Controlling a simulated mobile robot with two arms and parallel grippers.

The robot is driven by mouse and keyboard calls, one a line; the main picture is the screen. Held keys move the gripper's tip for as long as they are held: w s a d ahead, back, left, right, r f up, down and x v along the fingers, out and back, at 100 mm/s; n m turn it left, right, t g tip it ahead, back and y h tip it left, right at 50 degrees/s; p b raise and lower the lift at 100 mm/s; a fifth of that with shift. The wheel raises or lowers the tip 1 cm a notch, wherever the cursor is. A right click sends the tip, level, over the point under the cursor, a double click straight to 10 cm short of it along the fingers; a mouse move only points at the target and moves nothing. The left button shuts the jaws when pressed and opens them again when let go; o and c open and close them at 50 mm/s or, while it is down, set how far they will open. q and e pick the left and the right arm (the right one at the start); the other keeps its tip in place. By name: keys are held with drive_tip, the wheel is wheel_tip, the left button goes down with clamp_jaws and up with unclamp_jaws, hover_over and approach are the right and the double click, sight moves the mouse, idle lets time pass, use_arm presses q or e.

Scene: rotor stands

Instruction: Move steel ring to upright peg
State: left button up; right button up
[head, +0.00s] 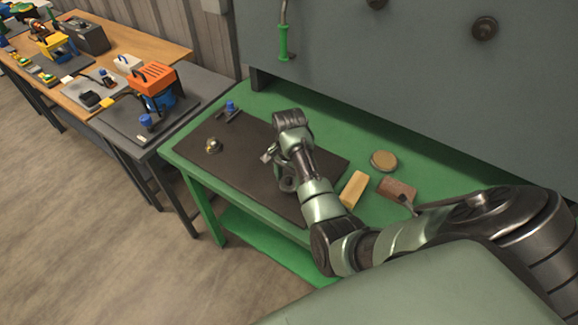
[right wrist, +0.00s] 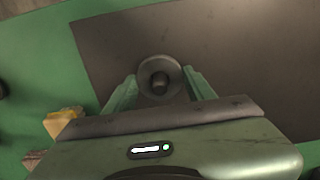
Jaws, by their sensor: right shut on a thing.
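The steel ring appears to be the grey round piece (right wrist: 150,70) in the right wrist view, with a dark stub at its middle. I cannot tell whether the stub belongs to it or is a peg through it. My right gripper (right wrist: 160,88) is shut on this piece, over the mat. In the head view my own arm partly hides this gripper (head: 284,178). A small round stand with a shiny upright part (head: 213,146) is on the mat's left. A blue-topped piece (head: 230,106) stands at the mat's back left. I cannot tell which is the upright peg. My left gripper is out of view.
The dark mat (head: 240,165) lies on the green table (head: 272,93). A grey wall panel (head: 400,80) bounds the back.

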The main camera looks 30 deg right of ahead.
drive_tip(key=shift+f, duration=0.65)
drive_tip(key=o, duration=1.3)
drive_tip(key=shift+o, duration=0.2)
drive_tip(key=o, duration=0.4)
drive_tip(key=shift+o, duration=0.2)
